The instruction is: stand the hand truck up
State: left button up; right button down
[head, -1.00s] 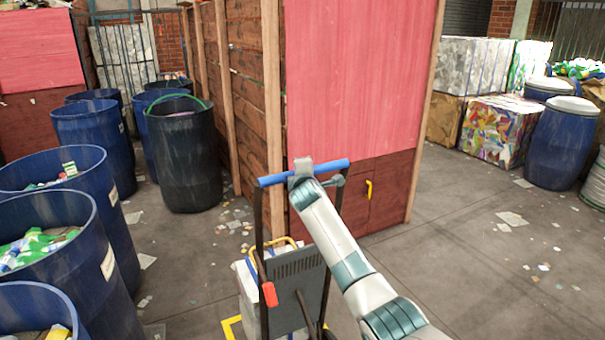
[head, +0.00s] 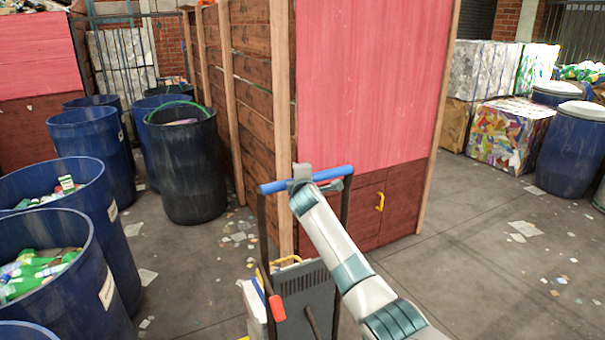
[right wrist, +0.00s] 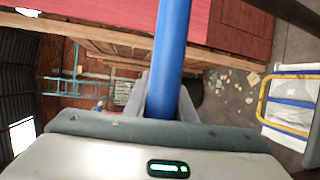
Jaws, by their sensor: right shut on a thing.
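The hand truck (head: 346,208) has a dark frame with a blue handle bar (head: 325,177) across its top. It looks near upright and tilted towards me, with a box-like load that has a yellow handle (head: 264,272). Its foot is out of view. In the right wrist view the bar (right wrist: 172,40) runs between the fingers, and the load (right wrist: 292,108) shows at the right. My left gripper is not in view.
A wooden partition with a pink panel (head: 370,80) stands just beyond the hand truck. Blue barrels (head: 50,255) line the left side, with a dark barrel (head: 185,165) farther back. Open floor (head: 480,270) with litter lies to the right.

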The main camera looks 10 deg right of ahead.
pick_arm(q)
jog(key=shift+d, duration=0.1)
pick_arm(e)
jog(key=shift+f, duration=0.3)
jog(key=c, duration=1.5)
grip_release()
jog(key=shift+a, duration=0.1)
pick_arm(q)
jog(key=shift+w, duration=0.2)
pick_arm(e)
jog(key=shift+r, duration=0.1)
pick_arm(q)
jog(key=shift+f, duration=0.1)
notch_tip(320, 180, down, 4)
jog(key=b, duration=0.4)
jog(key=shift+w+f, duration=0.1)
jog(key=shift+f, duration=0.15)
pick_arm(e)
jog(key=s+r, duration=0.1)
jog(key=s, duration=0.4)
jog(key=s+r, duration=0.1)
jog(key=s, duration=0.5)
jog(key=s+r, duration=0.1)
jog(key=s, duration=0.5)
jog(key=shift+a+r, duration=0.15)
jog(key=shift+a, duration=0.15)
